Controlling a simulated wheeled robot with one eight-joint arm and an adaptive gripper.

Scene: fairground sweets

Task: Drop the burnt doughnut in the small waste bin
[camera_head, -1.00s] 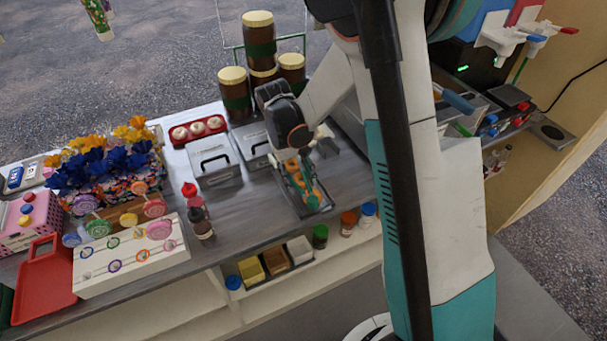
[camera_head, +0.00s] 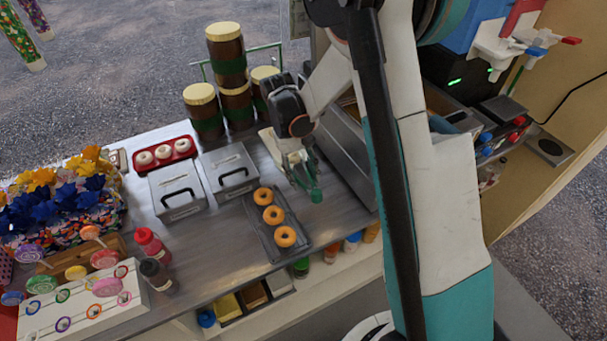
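Three golden-brown ring doughnuts (camera_head: 273,215) lie in a row on a dark tray (camera_head: 262,238) on the counter. None of them looks burnt. I cannot make out a burnt doughnut or a small waste bin in this view. My gripper (camera_head: 309,187) has teal fingers and points down just right of the tray, apart from the doughnuts. Its fingers are small and partly overlap, so I cannot tell whether they are open or hold something.
Two lidded metal boxes (camera_head: 178,190) and a red tray (camera_head: 181,145) of white-topped sweets stand left of the gripper. Stacked brown jars (camera_head: 226,54) stand behind. Red (camera_head: 151,243) and dark (camera_head: 156,275) bottles stand front left, near a white lollipop stand (camera_head: 90,318).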

